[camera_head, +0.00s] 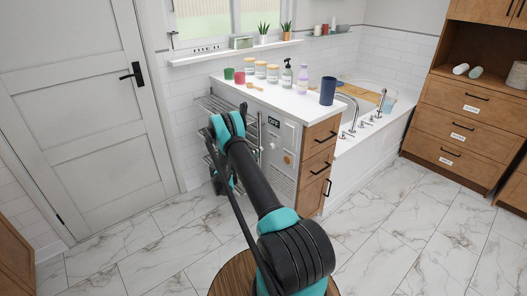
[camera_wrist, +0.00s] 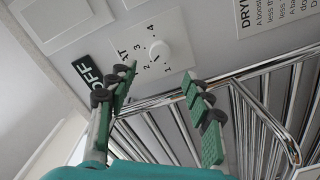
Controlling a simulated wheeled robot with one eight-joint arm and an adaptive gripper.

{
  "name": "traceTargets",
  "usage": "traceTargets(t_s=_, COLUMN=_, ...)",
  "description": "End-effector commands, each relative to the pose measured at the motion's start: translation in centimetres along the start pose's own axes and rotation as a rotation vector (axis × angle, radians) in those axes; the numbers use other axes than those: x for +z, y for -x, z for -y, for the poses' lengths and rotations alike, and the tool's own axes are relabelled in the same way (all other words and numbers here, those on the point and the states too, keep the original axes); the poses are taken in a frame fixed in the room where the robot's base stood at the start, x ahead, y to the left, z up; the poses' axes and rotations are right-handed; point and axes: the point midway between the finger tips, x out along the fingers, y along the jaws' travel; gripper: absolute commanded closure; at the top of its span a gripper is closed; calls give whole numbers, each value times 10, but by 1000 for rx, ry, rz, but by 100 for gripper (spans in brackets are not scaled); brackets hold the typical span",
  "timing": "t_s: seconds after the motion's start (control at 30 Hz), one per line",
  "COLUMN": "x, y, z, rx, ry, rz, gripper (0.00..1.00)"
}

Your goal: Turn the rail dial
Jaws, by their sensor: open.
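The rail dial (camera_wrist: 158,50) is a small white round knob on a pale panel in the wrist view. Printed numbers including 1, 2, 3 and 4 stand around it. In the head view my arm reaches to the panel (camera_head: 285,150) at the counter's end, and I cannot make out my fingertips there.
A chrome towel rail (camera_wrist: 255,110) runs close beside the fingers. A large white switch plate (camera_wrist: 65,22) is near the dial. The counter (camera_head: 290,100) holds jars, bottles and a dark blue cup (camera_head: 327,91). Marble floor (camera_head: 380,235) is free to the right.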

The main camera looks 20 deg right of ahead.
Motion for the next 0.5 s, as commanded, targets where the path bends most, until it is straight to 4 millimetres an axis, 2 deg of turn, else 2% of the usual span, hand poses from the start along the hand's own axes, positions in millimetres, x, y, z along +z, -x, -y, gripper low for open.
traceTargets(t_s=0.1, x=0, y=20, z=0, rx=-1, ry=0, rz=-2, gripper=49)
traceTargets(t_s=0.2, x=0, y=31, z=0, rx=-1, ry=0, rz=-1, gripper=49)
traceTargets(t_s=0.5, x=0, y=40, z=0, rx=0, ry=0, rz=0, gripper=49)
